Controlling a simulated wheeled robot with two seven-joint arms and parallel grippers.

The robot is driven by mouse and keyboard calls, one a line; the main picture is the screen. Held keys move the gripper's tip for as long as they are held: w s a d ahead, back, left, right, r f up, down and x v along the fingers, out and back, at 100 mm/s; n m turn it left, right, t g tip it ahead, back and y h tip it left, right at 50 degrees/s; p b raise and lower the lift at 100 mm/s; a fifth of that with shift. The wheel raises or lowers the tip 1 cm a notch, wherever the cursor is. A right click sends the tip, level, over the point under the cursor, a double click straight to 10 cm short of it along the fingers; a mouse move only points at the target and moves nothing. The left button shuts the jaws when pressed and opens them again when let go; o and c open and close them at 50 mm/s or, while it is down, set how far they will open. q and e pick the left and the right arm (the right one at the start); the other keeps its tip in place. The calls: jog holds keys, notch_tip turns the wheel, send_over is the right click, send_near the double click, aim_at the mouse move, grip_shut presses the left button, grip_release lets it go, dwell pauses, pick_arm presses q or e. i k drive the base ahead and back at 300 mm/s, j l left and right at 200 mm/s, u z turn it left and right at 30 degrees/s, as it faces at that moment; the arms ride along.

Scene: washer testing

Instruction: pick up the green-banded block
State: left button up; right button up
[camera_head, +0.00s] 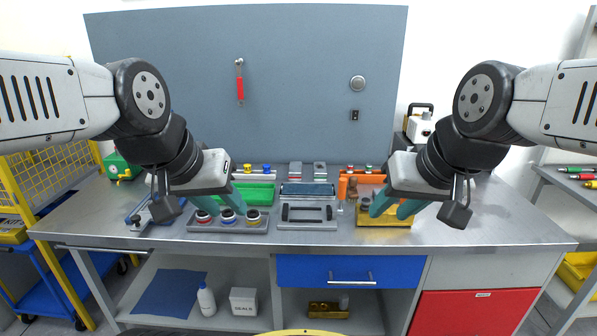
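I cannot pick out a green-banded block for certain. Two small grey blocks stand at the back of the bench, a left one (295,169) and a right one (320,170); any band on them is too small to tell. My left gripper (219,210) has its teal fingers apart, above the grey tray with several round ringed parts. My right gripper (394,211) has its teal fingers apart, over the yellow-gold tray at the right. Both grippers look empty. The fingers and wrists hide parts of the trays below them.
The steel bench (480,230) is clear at its right. A blue-grey panel (310,80) stands behind.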

aim_at(320, 167)
jog(key=i+j+u, duration=0.25)
jog(key=i, duration=0.25)
jog(key=i+u, duration=0.25)
jog(key=i, duration=0.25)
